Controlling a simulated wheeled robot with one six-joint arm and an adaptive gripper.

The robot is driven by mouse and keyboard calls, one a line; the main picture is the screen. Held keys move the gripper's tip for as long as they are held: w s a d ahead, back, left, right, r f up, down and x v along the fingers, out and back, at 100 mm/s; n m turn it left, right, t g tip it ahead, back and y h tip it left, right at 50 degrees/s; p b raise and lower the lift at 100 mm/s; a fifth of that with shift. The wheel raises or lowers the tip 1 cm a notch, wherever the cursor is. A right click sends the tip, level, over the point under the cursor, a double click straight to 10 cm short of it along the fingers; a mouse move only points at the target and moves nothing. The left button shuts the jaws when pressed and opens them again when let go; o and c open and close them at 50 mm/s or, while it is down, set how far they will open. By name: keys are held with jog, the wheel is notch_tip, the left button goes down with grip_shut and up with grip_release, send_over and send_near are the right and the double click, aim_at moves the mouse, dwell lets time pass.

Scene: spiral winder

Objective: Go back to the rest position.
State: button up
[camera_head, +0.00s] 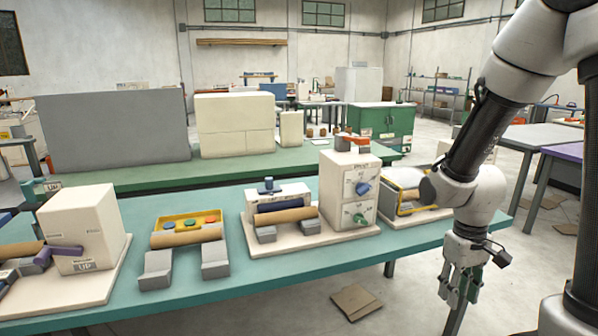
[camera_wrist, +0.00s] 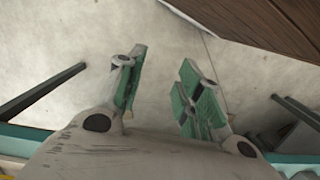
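My gripper (camera_head: 459,290) hangs from my arm at the right of the head view, pointing down beside the front edge of the teal workbench (camera_head: 290,264). Its fingers are apart with nothing between them. In the wrist view my gripper (camera_wrist: 155,95) shows two green-padded fingers spread apart over bare concrete floor. On the bench stand a white box unit with a purple lever (camera_head: 82,228), a yellow tray with coloured buttons (camera_head: 188,224), a roller unit (camera_head: 278,208) and a white cabinet with blue and green knobs (camera_head: 349,188).
A yellow-framed unit (camera_head: 408,203) sits on the bench close behind my arm. A cardboard piece (camera_head: 357,302) lies on the floor. Grey tables (camera_head: 545,136) stand at the right. A brown panel (camera_wrist: 262,22) shows at the wrist view's upper right. The floor below my gripper looks clear.

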jog(key=s+d+r+m+t, duration=0.1)
jog(key=s+r, duration=0.3)
jog(key=r, duration=0.6)
jog(key=s+r+m+t, duration=0.1)
jog(key=s+r+t, duration=0.3)
jog(key=r, duration=0.7)
jog(key=shift+s+d, duration=0.35)
jog(key=shift+s, duration=0.15)
